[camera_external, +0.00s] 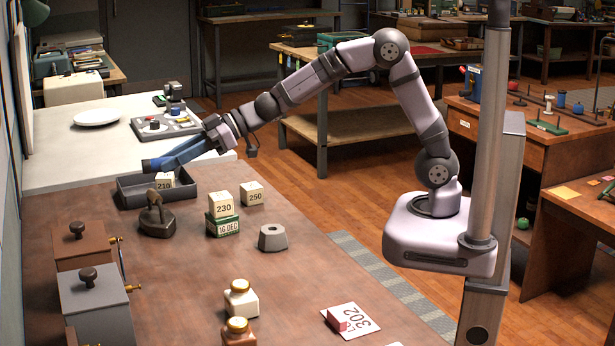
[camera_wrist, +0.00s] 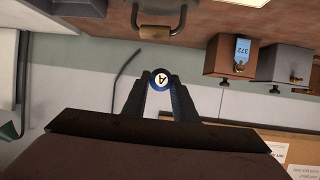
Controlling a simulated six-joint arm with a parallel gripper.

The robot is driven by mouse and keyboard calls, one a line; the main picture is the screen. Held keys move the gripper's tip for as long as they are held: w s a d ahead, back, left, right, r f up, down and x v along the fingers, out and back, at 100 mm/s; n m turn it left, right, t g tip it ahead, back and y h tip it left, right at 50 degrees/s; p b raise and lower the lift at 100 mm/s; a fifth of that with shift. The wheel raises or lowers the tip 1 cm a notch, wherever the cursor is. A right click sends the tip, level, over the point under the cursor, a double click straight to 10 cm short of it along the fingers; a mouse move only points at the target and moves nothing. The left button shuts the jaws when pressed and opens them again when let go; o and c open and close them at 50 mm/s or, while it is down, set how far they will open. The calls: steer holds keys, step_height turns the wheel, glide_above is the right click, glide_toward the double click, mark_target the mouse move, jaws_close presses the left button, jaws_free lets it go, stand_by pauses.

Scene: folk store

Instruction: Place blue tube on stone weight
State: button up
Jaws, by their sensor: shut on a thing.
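My gripper (camera_external: 160,162) is at the far left, over the dark tray. In the wrist view my gripper (camera_wrist: 160,84) is shut on the blue tube (camera_wrist: 160,78), whose round end shows a white centre with a letter A. In the external view the blue tube is mostly hidden by the fingers, so I cannot tell its full length. The stone weight appears to be the grey, tapered block with a hole in its top (camera_external: 272,238). It stands on the brown table, to the right of and nearer than my gripper, well apart from the tube.
A dark tray (camera_external: 130,193) holds a 210 block (camera_external: 164,181). An old iron (camera_external: 157,216), stacked 230 and date blocks (camera_external: 223,212) and a 250 block (camera_external: 252,193) stand nearby. Table around the weight is clear.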

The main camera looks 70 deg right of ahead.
steer(key=s+d+f+m+t+h, duration=0.1)
steer(key=s+d+f+m+h, duration=0.1)
steer(key=d, duration=0.5)
steer(key=s+d+f+m+t+h, duration=0.1)
steer(key=s+d+f+m+h, duration=0.1)
steer(key=d, duration=0.6)
steer(key=s+d+f+m+t+h, duration=0.1)
steer(key=s+d+f+m+h, duration=0.1)
steer(key=d, duration=0.5)
steer(key=shift+s+d+f+m+h, duration=0.1)
steer(key=shift+d+f+m+h, duration=0.1)
steer(key=shift+f+m+h, duration=0.55)
steer(key=shift+s+d+f+m+h, duration=0.15)
steer(key=shift+f+h, duration=0.3)
steer(key=shift+f, duration=0.7)
steer(key=shift+d+r, duration=0.15)
steer(key=w+a+r+n+g+p, duration=0.2)
steer(key=a+r+g+p, duration=0.7)
steer(key=a+r+p, duration=0.85)
steer(key=s+a+f+m+g+y, duration=0.1)
steer(key=s+a+m+g+y, duration=0.1)
steer(key=s+m, duration=0.7)
steer(key=s+a+f+m+g+y+p, duration=0.1)
steer(key=s+a+f+m+g+y, duration=0.1)
steer(key=s+m, duration=0.7)
steer(key=shift+s+a+f+g+y, duration=0.35)
steer(key=shift+s+g, duration=0.25)
steer(key=shift+s, duration=0.2)
